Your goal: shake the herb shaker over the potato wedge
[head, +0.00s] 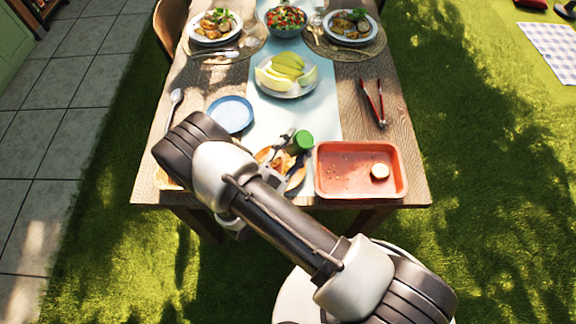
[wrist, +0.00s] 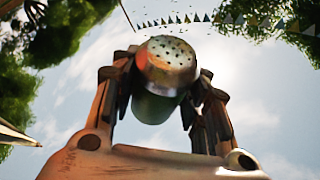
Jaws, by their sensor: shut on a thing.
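In the wrist view my gripper (wrist: 163,88) is shut on the shaker's body (wrist: 160,106). The perforated metal cap (wrist: 167,58) faces the wrist camera, with open sky behind, so the shaker looks tipped with its holes downward. Brownish food shows in part on the plate, but my arm and gripper hide much of it. I cannot clearly make out the potato wedge.
A red-orange tray (head: 335,188) with a small pale round thing (head: 379,171) stands right of the plate. A blue plate (head: 231,114) lies behind left. Red-handled tongs (head: 376,104) and a melon plate (head: 286,92) lie farther back. Place settings and a salad bowl (head: 285,32) stand at the far end.

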